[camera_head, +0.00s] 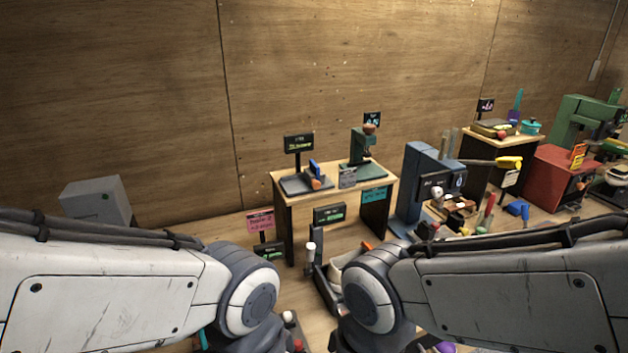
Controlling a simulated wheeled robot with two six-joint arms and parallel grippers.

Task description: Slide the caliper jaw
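No caliper can be made out for certain. A small dark device with a blue upright and an orange-brown knob (313,176) sits on the left of a wooden stand's top; it may be the caliper, but it is too small to tell. My left and right arms come in from the lower left and lower right, in front of the stand. Their thick joints block the lower middle of the view. Neither gripper's fingertips show, and what they hold, if anything, is hidden.
The wooden stand (311,211) also bears a green press-like device (361,150). A blue machine (421,185) stands to its right, then a red cabinet (556,176) and a green machine (578,120). A grey box (96,201) is at left. A plywood wall closes the back.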

